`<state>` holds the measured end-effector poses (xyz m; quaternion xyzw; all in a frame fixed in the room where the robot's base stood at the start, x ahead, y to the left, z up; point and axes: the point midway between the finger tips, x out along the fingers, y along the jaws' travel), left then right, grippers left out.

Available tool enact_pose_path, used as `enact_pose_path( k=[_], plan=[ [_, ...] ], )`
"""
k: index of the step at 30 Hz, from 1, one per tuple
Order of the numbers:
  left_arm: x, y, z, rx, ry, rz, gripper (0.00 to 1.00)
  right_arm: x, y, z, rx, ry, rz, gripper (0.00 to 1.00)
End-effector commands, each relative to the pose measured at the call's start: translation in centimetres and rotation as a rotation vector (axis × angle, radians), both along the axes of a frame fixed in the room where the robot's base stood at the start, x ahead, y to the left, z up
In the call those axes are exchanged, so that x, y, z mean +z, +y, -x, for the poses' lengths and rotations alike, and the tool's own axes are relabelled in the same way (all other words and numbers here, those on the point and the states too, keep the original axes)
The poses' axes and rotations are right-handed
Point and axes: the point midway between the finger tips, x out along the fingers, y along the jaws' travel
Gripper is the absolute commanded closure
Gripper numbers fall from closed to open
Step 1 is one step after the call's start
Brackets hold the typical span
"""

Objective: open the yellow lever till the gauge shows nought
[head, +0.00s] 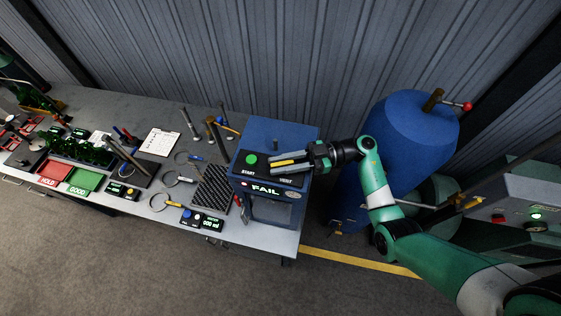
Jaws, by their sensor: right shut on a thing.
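A blue test box (268,132) stands at the right end of the bench, with a green START button (251,159) and a lit display reading FAIL (265,190) on its front. My right gripper (286,162) reaches in from the right over the box's sloped panel, above the VENT label. It is shut on the yellow lever (284,161), which shows as a yellow strip between the dark fingers. The fingers hide the lever's base and part of the panel. I cannot make out a pressure gauge. My left gripper is not in view.
A blue tank (412,125) with a red-tipped handle stands right of the bench, near my right arm. Red (55,173) and green (85,181) trays, magnifiers, a clipboard (159,142), a perforated mat (212,188) and a small ml meter (202,222) lie left of the box.

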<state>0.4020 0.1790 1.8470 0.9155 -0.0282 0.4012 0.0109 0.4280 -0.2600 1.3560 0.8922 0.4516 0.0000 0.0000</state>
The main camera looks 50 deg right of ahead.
Motion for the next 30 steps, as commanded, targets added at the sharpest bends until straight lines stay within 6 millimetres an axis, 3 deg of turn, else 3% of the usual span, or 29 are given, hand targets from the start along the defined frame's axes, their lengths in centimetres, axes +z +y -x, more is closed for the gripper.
enact_pose_path(
  k=[20, 21, 23, 30],
  plan=[
    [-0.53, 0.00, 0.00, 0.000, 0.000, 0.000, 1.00, 0.06, 0.13, 0.15, 0.082, -0.001, 0.000, 1.00],
    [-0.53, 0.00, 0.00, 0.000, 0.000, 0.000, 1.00, 0.06, 0.13, 0.15, 0.082, -0.001, 0.000, 0.66],
    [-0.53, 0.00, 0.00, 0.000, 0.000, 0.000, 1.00, 0.05, 0.13, 0.14, 0.081, -0.001, 0.000, 0.55],
    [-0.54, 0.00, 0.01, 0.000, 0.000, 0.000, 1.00, 0.02, 0.12, 0.13, 0.080, -0.001, 0.001, 0.55]
  ],
)
